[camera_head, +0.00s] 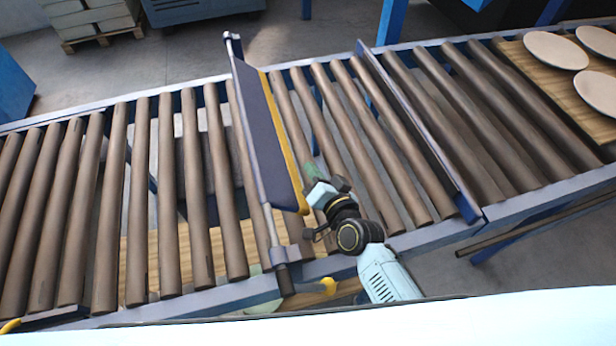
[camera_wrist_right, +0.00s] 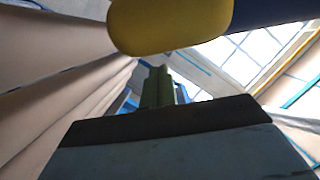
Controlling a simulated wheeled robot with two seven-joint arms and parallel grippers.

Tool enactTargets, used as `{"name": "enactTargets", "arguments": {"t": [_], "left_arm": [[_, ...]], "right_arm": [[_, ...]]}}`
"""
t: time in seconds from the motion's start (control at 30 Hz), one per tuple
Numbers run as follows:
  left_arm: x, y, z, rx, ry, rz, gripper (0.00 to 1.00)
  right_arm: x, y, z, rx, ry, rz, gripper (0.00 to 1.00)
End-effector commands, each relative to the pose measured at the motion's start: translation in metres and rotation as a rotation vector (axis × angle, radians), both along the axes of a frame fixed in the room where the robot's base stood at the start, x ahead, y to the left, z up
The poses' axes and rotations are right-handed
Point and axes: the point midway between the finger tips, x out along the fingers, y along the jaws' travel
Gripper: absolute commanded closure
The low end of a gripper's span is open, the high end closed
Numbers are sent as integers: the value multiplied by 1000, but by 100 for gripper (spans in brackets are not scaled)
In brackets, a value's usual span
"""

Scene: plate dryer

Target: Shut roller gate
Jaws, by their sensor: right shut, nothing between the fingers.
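The roller gate (camera_head: 268,140) is a dark blue panel with a yellow edge. It stands raised across the conveyor rollers, on a long metal rod that runs from the far rail to the near rail. My right gripper (camera_head: 313,176) is shut and empty, with green fingers, just right of the panel's yellow edge. In the right wrist view, the closed fingers (camera_wrist_right: 158,88) point up beneath the yellow edge (camera_wrist_right: 170,27), which looks very near. I cannot tell whether they touch. My left gripper is not in view.
Brown rollers (camera_head: 165,195) extend on both sides of the gate. A low blue divider (camera_head: 415,125) crosses the conveyor to the right. Beyond it, plates (camera_head: 555,50) lie on a wooden board (camera_head: 530,78).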

Motion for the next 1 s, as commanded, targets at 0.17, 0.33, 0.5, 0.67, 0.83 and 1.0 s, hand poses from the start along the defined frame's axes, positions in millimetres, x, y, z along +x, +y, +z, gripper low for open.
{"name": "enactTargets", "arguments": {"t": [0.17, 0.33, 0.5, 0.67, 0.83, 1.0], "left_arm": [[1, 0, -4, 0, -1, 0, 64], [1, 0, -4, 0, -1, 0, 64], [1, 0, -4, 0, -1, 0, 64], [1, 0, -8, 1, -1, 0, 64], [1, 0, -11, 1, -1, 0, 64], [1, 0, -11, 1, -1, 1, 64]], "right_arm": [[-2, 11, -11, 2, -2, 0, 100], [-3, 14, -13, 1, -4, -1, 100], [-3, 14, -13, 1, -4, -1, 100], [-4, 18, -20, 1, -1, 0, 100], [-5, 23, -28, 1, -3, -1, 100], [-4, 23, -27, 1, -3, -1, 100]]}}
